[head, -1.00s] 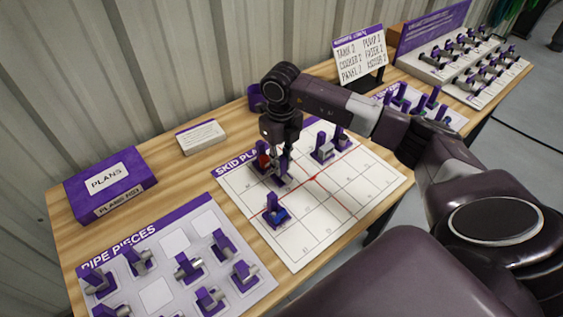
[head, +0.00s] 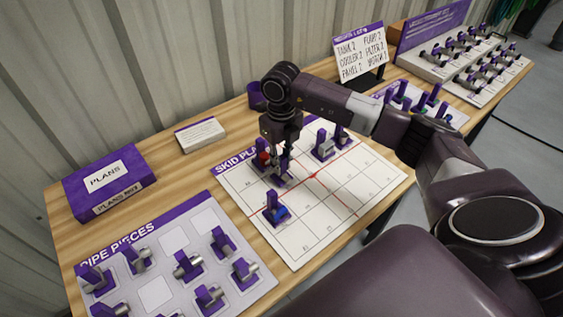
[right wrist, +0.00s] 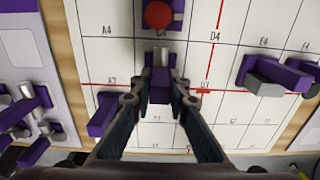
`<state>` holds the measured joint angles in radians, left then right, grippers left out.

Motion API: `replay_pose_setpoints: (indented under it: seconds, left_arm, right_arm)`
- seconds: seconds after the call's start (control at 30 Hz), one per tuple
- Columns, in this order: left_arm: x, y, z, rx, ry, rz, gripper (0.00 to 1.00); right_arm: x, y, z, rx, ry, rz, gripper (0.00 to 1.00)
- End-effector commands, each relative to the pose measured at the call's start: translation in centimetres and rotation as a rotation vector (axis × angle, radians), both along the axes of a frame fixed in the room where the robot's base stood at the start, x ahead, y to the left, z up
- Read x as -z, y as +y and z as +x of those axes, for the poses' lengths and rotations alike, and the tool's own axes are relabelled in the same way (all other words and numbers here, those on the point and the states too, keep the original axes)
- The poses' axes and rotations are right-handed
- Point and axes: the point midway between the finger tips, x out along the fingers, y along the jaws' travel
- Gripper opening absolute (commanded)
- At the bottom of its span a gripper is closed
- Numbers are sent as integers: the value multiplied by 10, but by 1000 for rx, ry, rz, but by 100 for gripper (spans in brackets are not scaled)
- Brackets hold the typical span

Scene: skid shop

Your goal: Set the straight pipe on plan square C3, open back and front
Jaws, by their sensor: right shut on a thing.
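The straight pipe is a purple block with a grey tube (right wrist: 160,84), between the fingers of my right gripper (right wrist: 161,100) in the right wrist view. The gripper is shut on it, with the tube pointing away toward the board's back. In the head view the right gripper (head: 279,158) points down over the skid plan board (head: 318,222), and the piece is low, mostly hidden by the fingers. I cannot tell whether it touches the board. In the wrist view it is just in front of the piece with a red top (right wrist: 158,14). My left gripper is not in view.
A purple and blue piece (head: 275,210) stands on the board nearer me; grey-and-purple pieces (head: 323,146) stand at its back right. The board's front right squares are clear. The pipe pieces tray (head: 155,293), plans box (head: 108,182) and a white card block (head: 201,134) are to the left.

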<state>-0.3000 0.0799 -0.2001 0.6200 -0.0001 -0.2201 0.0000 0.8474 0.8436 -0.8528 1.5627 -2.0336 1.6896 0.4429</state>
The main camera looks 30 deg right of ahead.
Motion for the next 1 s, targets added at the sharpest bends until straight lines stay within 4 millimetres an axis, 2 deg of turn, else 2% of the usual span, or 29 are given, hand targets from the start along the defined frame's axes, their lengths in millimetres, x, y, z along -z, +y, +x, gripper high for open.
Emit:
replay_pose_setpoints:
  seconds: [0.77,0.8,0.93,1.0]
  left_arm:
    - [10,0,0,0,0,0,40]
    - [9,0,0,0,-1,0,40]
    - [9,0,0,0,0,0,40]
    - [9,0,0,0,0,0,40]
  right_arm:
    - [13,0,0,0,0,0,0]
    - [12,0,0,0,0,0,20]
    - [12,0,0,0,0,0,34]
    - [12,0,0,0,0,0,36]
